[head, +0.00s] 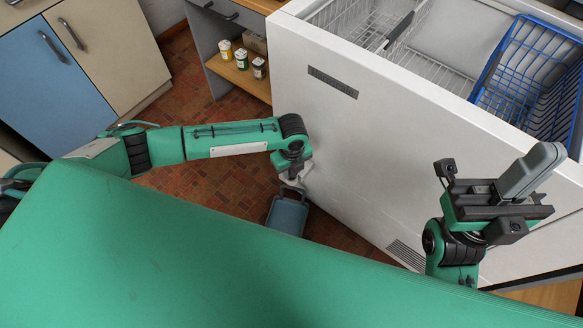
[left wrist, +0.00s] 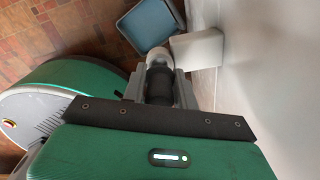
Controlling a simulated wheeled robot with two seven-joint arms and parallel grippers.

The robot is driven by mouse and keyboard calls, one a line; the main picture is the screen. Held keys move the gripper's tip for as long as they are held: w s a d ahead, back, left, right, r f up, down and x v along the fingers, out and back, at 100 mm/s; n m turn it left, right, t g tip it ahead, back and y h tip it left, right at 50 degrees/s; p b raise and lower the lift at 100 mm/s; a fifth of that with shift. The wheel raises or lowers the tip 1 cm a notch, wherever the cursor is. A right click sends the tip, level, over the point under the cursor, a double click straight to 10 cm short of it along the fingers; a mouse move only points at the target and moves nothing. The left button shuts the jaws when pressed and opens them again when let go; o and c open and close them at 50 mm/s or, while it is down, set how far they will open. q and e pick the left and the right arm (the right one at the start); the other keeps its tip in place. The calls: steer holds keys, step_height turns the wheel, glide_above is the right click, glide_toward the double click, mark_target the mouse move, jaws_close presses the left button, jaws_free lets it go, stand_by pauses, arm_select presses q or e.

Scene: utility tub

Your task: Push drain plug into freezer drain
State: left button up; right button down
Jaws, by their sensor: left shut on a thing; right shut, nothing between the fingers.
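My left gripper (head: 291,176) reaches down beside the lower front of the white freezer (head: 400,150). In the left wrist view, the left gripper (left wrist: 158,82) is shut on a dark cylindrical piece with a pale rounded end (left wrist: 155,58), apparently the drain plug. That end is close to a white block (left wrist: 197,47) by the freezer wall, apparently the drain fitting. I cannot tell whether they touch, and no drain opening shows. My right gripper (head: 536,166) is shut and empty, raised in front of the freezer at the right.
A blue-grey tub (head: 287,215) stands on the brick-patterned floor below the left gripper; it also shows in the left wrist view (left wrist: 150,25). The open freezer holds a blue wire basket (head: 530,75) and white wire baskets (head: 340,18). A shelf with small jars (head: 241,59) and cabinets stand behind.

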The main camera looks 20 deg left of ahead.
arm_select(q)
steer(key=shift+p, duration=0.3)
stand_by(0.6)
steer(key=shift+p, duration=0.45)
steer(key=shift+p, duration=0.4)
stand_by(0.3)
steer(key=shift+f, duration=0.8)
steer(key=shift+r, duration=0.1)
stand_by(0.3)
steer(key=shift+r+p, duration=0.5)
steer(key=shift+p, duration=0.1)
steer(key=shift+p, duration=0.45)
stand_by(0.9)
